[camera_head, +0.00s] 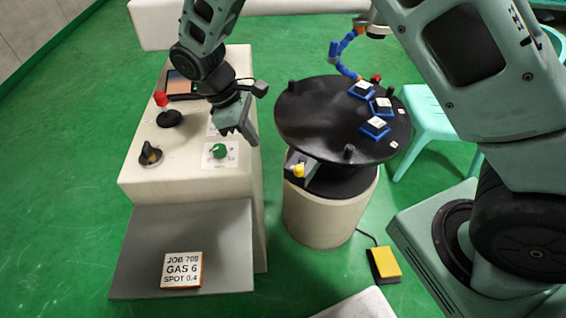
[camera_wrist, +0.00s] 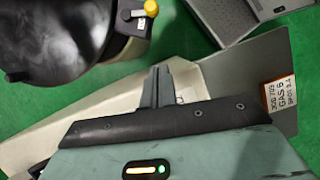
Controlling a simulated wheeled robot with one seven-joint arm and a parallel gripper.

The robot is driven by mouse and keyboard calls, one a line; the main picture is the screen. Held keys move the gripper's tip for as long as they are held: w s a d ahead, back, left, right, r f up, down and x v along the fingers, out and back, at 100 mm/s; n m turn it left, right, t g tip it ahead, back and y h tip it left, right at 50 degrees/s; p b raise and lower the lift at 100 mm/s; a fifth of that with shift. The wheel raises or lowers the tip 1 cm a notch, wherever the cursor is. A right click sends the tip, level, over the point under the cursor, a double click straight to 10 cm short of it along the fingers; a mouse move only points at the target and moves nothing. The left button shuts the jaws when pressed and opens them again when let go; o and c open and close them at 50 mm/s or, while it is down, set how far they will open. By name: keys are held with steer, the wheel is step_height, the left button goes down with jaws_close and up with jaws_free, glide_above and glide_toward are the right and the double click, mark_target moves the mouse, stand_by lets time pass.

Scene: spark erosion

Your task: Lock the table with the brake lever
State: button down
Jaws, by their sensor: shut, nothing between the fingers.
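The round black table (camera_head: 318,118) stands on a cream drum base. The brake lever (camera_head: 299,170) has a yellow knob and sits on a small grey bracket at the table's front-left edge. In the wrist view the lever's yellow knob (camera_wrist: 151,8) is at the top, beside the dark table (camera_wrist: 65,45). My gripper (camera_head: 246,137) is shut and empty above the right side of the cream console, left of the table and apart from the lever. In the wrist view its fingers (camera_wrist: 157,70) are together over the console.
Blue-framed pieces (camera_head: 374,128) and black posts stand on the table. A yellow pedal (camera_head: 384,264) lies on the floor. A teal stool (camera_head: 425,115) is at right.

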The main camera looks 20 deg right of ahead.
steer(key=s+d+f+p, duration=0.1)
steer(key=s+d+f, duration=0.2)
steer(key=d+f, duration=0.3)
steer(key=shift+x, duration=1.65)
